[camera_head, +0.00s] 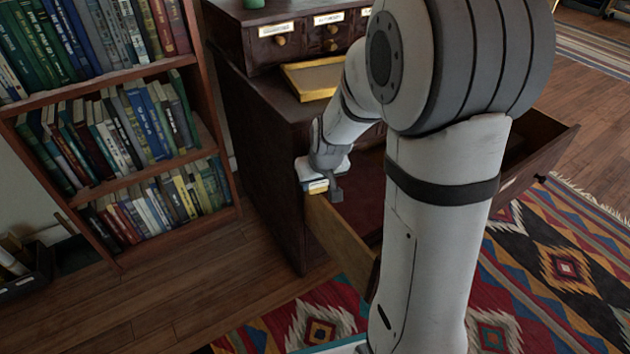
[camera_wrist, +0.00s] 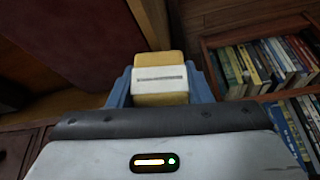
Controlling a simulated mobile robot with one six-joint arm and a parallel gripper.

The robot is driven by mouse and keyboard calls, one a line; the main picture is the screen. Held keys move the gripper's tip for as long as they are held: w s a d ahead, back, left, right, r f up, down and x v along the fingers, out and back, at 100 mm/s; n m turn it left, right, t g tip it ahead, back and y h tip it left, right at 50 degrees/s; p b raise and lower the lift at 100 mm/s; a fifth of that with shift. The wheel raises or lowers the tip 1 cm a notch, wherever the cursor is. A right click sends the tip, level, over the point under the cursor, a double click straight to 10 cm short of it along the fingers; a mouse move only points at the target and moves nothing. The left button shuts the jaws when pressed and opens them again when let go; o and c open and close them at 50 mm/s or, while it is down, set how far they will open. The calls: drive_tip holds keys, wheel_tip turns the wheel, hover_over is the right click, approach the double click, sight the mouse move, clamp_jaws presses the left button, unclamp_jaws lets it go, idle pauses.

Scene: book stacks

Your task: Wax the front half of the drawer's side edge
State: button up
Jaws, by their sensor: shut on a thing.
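An open drawer (camera_head: 342,237) sticks out of the dark wooden cabinet (camera_head: 262,150), with its pale wooden side edge facing up. My gripper (camera_head: 318,186) is at the back end of this side edge, close to the cabinet. In the wrist view my gripper (camera_wrist: 160,90) is shut on a yellow wax block (camera_wrist: 160,64) with a white paper band. The drawer's side (camera_wrist: 149,18) runs up to the block in that view. I cannot tell whether the block touches the edge. My arm hides much of the drawer's inside and part of its front.
A bookcase (camera_head: 112,178) full of books stands left of the cabinet, and it also shows in the wrist view (camera_wrist: 262,32). Small labelled drawers (camera_head: 280,40) and a yellow-framed tray (camera_head: 313,78) sit on the cabinet. A patterned rug (camera_head: 560,270) covers the floor at right.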

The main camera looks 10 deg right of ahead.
drive_tip(key=shift+f, duration=0.3)
